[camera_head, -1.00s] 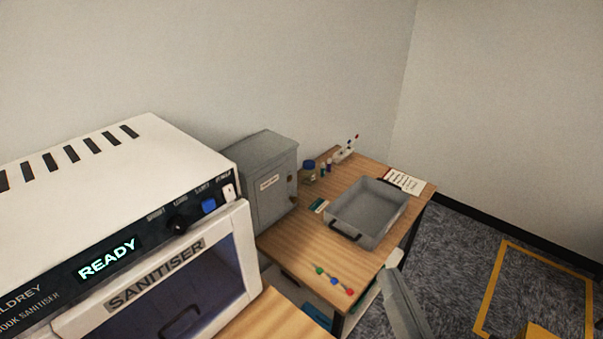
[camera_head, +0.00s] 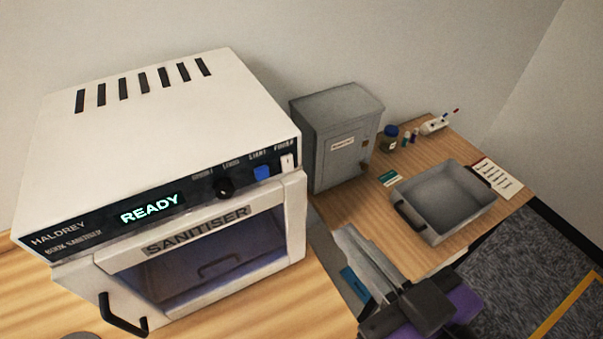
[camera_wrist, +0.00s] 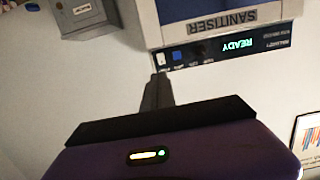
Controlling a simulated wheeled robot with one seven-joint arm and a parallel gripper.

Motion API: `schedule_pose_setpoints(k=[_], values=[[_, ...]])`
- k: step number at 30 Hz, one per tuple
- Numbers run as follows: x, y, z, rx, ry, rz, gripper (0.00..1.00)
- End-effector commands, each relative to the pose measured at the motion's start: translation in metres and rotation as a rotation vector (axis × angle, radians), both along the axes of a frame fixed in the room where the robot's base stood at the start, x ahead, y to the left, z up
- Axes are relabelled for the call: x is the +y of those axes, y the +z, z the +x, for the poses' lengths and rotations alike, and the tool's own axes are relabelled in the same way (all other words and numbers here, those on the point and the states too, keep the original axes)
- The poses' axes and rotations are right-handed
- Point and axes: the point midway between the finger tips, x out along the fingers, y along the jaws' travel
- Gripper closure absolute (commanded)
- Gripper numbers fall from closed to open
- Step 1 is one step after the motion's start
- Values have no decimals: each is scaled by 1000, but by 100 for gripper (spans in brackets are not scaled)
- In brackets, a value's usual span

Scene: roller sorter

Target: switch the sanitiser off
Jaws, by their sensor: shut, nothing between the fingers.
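The sanitiser (camera_head: 170,110) is a white box on the left with a dark control panel. Its display (camera_head: 152,207) glows READY. At the panel's right end is a white switch (camera_head: 287,162), beside a blue button (camera_head: 262,173) and a black knob (camera_head: 225,188). My gripper (camera_head: 350,235) is shut and empty, right of the sanitiser's front corner and apart from the switch in the head view. The upside-down wrist view shows the shut fingers (camera_wrist: 159,80) pointing at the white switch (camera_wrist: 160,59), with the display (camera_wrist: 238,46) lit. I cannot tell the gap there.
A grey cabinet (camera_head: 335,130) stands against the wall right of the sanitiser. A grey tray (camera_head: 432,222), small bottles (camera_head: 391,138) and a paper sheet (camera_head: 497,178) are on the wooden bench. The sanitiser's black door handle (camera_head: 120,318) juts out in front.

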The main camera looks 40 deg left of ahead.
Motion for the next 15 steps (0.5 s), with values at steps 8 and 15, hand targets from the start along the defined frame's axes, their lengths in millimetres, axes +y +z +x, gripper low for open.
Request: schedule_pose_setpoints(k=[8, 15], values=[[4, -4, 2, -3, 1, 1, 100], [18, -9, 8, -6, 2, 0, 100]])
